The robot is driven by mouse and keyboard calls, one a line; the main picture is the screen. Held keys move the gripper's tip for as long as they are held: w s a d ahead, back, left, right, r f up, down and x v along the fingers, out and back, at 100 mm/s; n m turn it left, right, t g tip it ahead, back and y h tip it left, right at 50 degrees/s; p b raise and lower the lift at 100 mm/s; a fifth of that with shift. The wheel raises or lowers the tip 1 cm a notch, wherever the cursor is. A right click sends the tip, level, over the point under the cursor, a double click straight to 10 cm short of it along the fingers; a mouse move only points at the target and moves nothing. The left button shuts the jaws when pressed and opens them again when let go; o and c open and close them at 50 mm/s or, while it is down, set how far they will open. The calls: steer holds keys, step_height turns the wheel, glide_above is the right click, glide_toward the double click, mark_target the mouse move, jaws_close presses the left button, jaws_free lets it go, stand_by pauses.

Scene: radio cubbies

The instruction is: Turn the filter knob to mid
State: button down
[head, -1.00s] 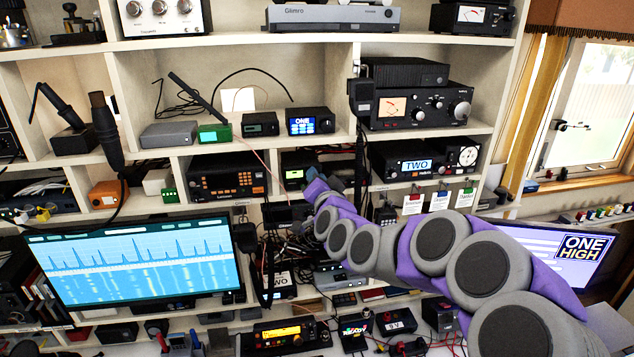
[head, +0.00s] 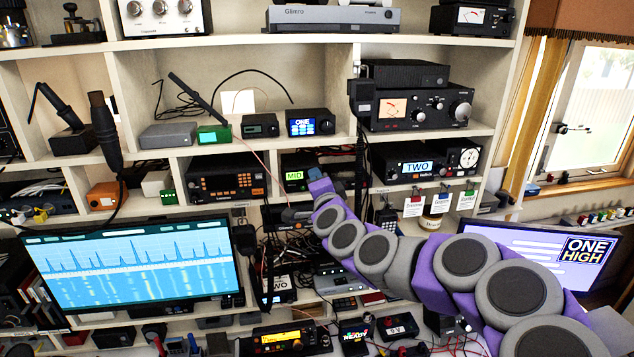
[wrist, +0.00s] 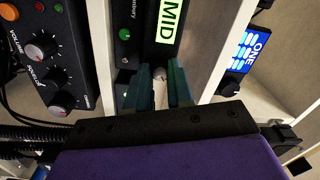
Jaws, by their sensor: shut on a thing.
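The filter box is a black unit with a bright green display (head: 294,175) reading MID, in a middle cubby. The display (wrist: 169,22) shows turned on its side in the wrist view. A small pale knob (wrist: 159,73) sits on the same face, beside the display. My gripper (wrist: 160,74) is shut on this knob, with one teal finger on each side. The fingers partly cover the knob, so I cannot read its pointer. In the head view my purple and grey arm reaches in from the lower right, and its end hides the knob and the fingertips.
A box with a blue ONE screen (head: 303,126) sits on the shelf above. A radio with a TWO screen (head: 417,167) is to the right. An orange-buttoned radio (head: 228,181) is to the left. Shelf boards and cables crowd the arm's end.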

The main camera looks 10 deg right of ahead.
steer(key=shift+a+f, duration=0.1)
steer(key=shift+f, duration=0.15)
steer(key=c, duration=1.1)
jaws_free()
steer(key=shift+o, duration=0.5)
steer(key=shift+r, duration=0.15)
steer(key=shift+s, duration=0.1)
steer(key=s+b, duration=0.7)
steer(key=s, duration=1)
steer(key=shift+d+f, duration=0.3)
steer(key=shift+f, duration=0.05)
